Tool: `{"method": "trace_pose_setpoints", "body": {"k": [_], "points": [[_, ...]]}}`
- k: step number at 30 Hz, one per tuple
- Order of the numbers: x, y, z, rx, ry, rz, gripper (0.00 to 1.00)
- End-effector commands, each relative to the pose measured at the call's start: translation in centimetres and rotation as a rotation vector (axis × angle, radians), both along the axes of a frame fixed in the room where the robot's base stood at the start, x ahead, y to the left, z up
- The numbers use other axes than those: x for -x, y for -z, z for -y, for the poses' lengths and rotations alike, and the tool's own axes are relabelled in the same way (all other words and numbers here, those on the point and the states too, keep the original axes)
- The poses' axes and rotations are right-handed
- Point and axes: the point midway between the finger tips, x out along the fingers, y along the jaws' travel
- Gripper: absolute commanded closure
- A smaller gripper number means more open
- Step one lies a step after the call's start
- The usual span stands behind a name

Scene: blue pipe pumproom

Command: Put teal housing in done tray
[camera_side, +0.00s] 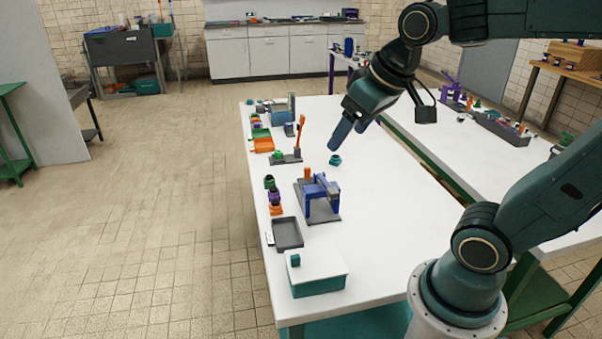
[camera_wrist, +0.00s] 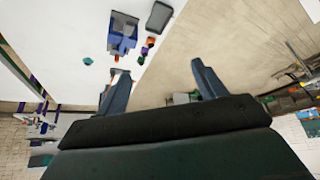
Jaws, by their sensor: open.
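A small teal part, which looks like the teal housing (camera_side: 335,160), sits on the white table just below and beside my fingertips in the side view. It also shows in the wrist view (camera_wrist: 87,61), left of my fingers. My gripper (camera_side: 348,130) is open and empty above the table, its blue fingers pointing down; both fingers show wide apart in the wrist view (camera_wrist: 160,70). A shallow dark grey tray (camera_side: 287,233) lies near the table's left edge and looks empty; it also shows in the wrist view (camera_wrist: 159,17). I cannot read which tray is the done tray.
A blue fixture on a grey plate (camera_side: 321,205) stands between the teal part and the dark tray. Several coloured parts (camera_side: 273,195) line the left edge. A stand with an orange handle (camera_side: 298,140), an orange tray (camera_side: 263,146) and a teal box (camera_side: 317,284) are nearby. The table's right side is clear.

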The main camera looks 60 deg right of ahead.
Motion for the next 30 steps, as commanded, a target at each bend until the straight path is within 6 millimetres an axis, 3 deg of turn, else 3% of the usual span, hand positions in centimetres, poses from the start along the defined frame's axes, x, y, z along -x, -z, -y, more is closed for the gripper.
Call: {"method": "trace_pose_setpoints", "body": {"k": [6, 12, 17, 19, 30], "points": [[4.6, 1.0, -2.4, 0.002, -0.087, 0.015, 0.30], [6.7, 1.9, -3.1, 0.002, -0.126, 0.017, 0.30], [7.1, 2.1, -3.3, 0.002, -0.134, 0.016, 0.30], [7.1, 2.1, -3.3, 0.002, -0.133, 0.016, 0.40], [6.9, 2.0, -3.2, 0.002, -0.131, 0.016, 0.40]]}}
